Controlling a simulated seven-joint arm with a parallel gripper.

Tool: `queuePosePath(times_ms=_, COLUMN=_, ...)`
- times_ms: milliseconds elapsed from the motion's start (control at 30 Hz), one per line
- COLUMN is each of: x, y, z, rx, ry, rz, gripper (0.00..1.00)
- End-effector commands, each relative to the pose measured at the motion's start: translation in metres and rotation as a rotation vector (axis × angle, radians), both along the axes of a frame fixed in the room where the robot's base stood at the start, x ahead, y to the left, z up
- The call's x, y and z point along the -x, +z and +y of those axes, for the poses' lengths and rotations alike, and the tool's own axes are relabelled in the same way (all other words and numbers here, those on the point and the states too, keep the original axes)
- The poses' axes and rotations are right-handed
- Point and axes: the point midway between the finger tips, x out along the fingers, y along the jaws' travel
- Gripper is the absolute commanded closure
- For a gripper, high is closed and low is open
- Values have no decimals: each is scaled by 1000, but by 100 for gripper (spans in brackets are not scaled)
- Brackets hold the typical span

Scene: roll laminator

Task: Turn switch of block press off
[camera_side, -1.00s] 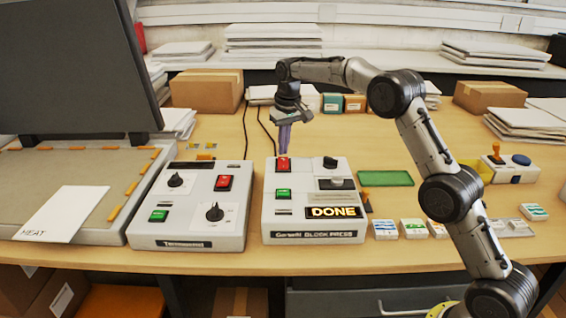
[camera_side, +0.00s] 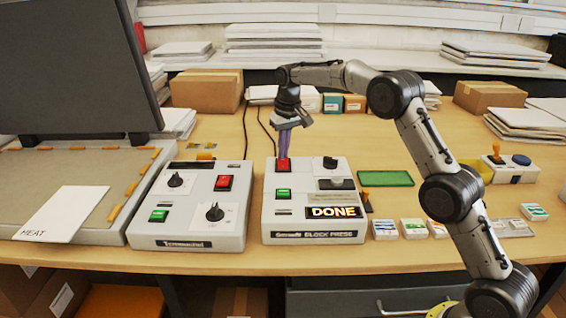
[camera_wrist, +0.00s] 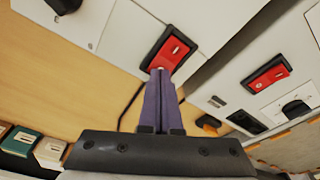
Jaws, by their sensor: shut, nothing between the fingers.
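The block press (camera_side: 268,215) is a light grey box on the table, with its display lit "DONE". Its red switch (camera_side: 283,165) is at the back left of its top, behind a green switch (camera_side: 283,193). My gripper (camera_side: 284,155) is shut and empty, with its purple fingers pointing down at the red switch. In the wrist view the shut fingertips (camera_wrist: 159,72) are at the near end of the red rocker (camera_wrist: 174,50), apparently touching it. The fingertips cover that end, and I cannot tell which way the rocker is tipped.
A second control box (camera_side: 187,243) with red and green switches and two knobs stands left of the press. A black knob (camera_side: 330,162) is right of the red switch. A green tray (camera_side: 385,178) and small packs (camera_side: 413,228) lie to the right.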

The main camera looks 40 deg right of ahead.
Motion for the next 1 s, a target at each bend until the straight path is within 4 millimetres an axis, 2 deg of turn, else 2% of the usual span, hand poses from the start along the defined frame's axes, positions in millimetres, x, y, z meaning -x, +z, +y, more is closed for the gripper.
queuePosePath(times_ms=433, x=0, y=-4, z=0, rx=-1, ry=0, rz=2, gripper=100)
queuePosePath(times_ms=1000, x=0, y=37, z=0, rx=0, ry=0, rz=-1, gripper=100)
